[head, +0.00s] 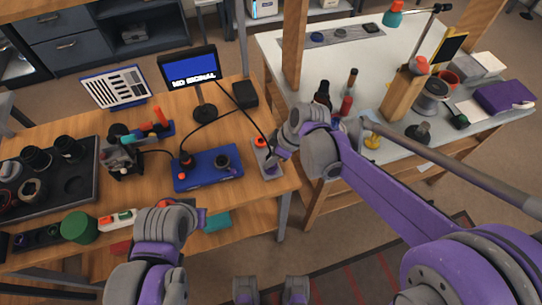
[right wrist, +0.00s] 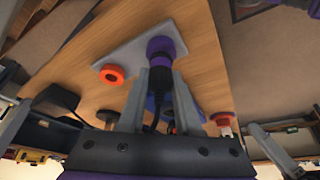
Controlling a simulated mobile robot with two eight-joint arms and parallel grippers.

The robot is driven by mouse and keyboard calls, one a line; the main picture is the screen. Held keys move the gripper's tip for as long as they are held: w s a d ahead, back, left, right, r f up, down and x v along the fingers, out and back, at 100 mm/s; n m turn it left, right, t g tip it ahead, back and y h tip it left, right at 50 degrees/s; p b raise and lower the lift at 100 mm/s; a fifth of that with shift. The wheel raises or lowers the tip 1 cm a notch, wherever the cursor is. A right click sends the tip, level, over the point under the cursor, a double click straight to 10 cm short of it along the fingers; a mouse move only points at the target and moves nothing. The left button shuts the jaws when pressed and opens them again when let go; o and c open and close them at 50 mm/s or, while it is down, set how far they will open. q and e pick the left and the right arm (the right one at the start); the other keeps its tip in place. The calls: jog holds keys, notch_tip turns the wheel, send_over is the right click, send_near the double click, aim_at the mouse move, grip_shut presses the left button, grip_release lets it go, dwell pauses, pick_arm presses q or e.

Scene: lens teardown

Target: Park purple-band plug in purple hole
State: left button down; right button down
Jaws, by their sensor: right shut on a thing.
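My right gripper (head: 277,160) is over the grey plate (head: 262,154) at the right edge of the wooden table. In the right wrist view my right gripper (right wrist: 160,85) is shut on the black plug (right wrist: 160,80), with its cable trailing back between the fingers. A purple ring-shaped part (right wrist: 165,47) is at the plug's far end, against the plate. I cannot tell whether it is the plug's band or the hole's rim, or how deep the plug sits. An orange-red ring (right wrist: 112,73) is also on the plate. My left gripper (head: 200,217) is over the table's front; its fingers are unclear.
A blue box (head: 208,168) with knobs stands left of the plate. A monitor (head: 190,70) reading "NO SIGNAL" and a black box (head: 245,94) are behind. A dark tray (head: 88,186) of lens parts is at left. A white table (head: 285,55) is beyond a gap at right.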

jog(key=shift+f+b, duration=0.4)
jog(key=shift+f, duration=0.15)
dwell(1.0)
jog(key=c, duration=0.5)
grip_release()
jog(key=p+v, duration=0.1)
jog(key=v, duration=1)
jog(key=shift+f, duration=0.1)
